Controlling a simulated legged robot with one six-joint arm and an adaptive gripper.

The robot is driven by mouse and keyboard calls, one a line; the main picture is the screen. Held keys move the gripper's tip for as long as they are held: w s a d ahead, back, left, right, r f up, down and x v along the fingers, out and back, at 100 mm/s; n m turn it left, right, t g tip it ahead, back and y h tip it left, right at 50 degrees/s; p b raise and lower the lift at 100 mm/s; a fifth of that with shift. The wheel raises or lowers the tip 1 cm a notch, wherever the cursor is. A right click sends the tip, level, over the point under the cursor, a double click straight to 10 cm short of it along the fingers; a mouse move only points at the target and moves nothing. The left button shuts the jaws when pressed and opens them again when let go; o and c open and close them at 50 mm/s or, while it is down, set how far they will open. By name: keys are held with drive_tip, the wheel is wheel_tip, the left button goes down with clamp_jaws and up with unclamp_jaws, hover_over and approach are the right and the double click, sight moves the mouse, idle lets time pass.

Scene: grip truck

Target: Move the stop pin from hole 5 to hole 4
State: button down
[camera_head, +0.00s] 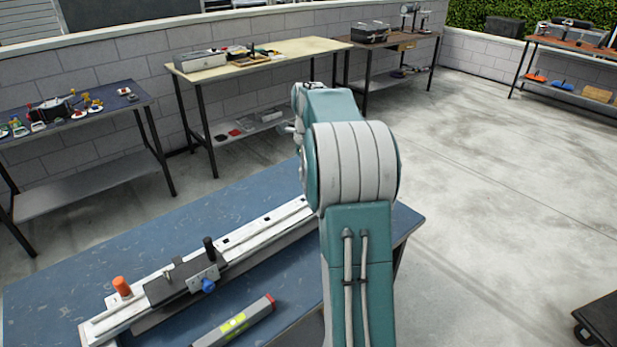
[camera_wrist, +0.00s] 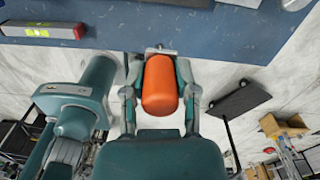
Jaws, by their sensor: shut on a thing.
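My gripper (camera_wrist: 160,78) is shut on the stop pin (camera_wrist: 160,88), which shows in the wrist view as a thick orange handle with a short metal tip pointing toward the blue table. The pin appears clear of the tabletop, its gap hard to judge. In the head view my arm hides the gripper and the pin. The white rail (camera_head: 258,226) lies diagonally on the blue table (camera_head: 90,262), with dark square holes along its top. My arm covers its far end. Hole numbers cannot be read. A dark carriage (camera_head: 180,277) with a black knob and a blue knob sits on the rail.
Another orange knob (camera_head: 122,287) stands at the rail's near left end. A grey level (camera_head: 236,323) with a yellow-green window and red end lies in front of the rail. Side benches (camera_head: 262,55) line the wall. A dark cart (camera_head: 600,318) stands on the open floor at right.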

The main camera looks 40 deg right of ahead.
drive_tip(key=shift+r, duration=1.3)
